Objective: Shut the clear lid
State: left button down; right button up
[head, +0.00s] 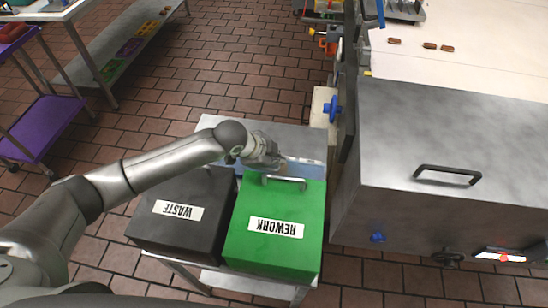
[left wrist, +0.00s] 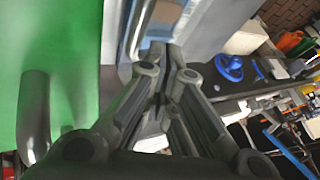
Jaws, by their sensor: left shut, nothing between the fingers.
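A pale blue, see-through-looking panel (head: 303,169), which seems to be the clear lid, lies just behind the green REWORK bin; my left arm hides part of it. It also shows as a light blue patch beyond the fingers in the left wrist view (left wrist: 160,22). My left gripper (head: 281,160) is shut and empty, above the near side of this panel, close to the green bin's handle. In the left wrist view its fingers (left wrist: 166,62) meet at the tips. I cannot tell whether they touch the panel. My right gripper is not in view.
The green bin (head: 250,248) and black WASTE bin (head: 160,231) stand side by side on a steel cart. The green bin's bar handle (left wrist: 36,115) is close to the left gripper. A large steel machine (head: 440,140) stands at right.

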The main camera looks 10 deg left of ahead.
pick_arm(q)
jog(key=shift+w+r, duration=0.1)
jog(key=shift+w, duration=0.05)
jog(key=shift+w+g, duration=0.25)
jog(key=shift+g, duration=0.05)
jog(key=shift+w, duration=0.15)
jog(key=shift+w+g, duration=0.6)
jog(key=w+f+g+b, duration=0.1)
jog(key=w+f+b, duration=0.1)
jog(key=b, duration=0.3)
jog(key=w+f+g+b, duration=0.1)
jog(key=w+f+b, duration=0.2)
jog(key=b, duration=0.2)
jog(key=w+f+n+g+b, duration=0.1)
jog(key=w+f+g+b, duration=0.1)
jog(key=b, duration=0.4)
jog(key=shift+w+f, duration=0.15)
jog(key=shift+w, duration=0.7)
jog(key=shift+w+f+b, duration=0.25)
jog(key=shift+f+b, duration=0.2)
jog(key=shift+b, duration=0.3)
jog(key=shift+w+f+b, duration=0.2)
jog(key=shift+f+b, duration=0.25)
jog(key=shift+b, duration=0.3)
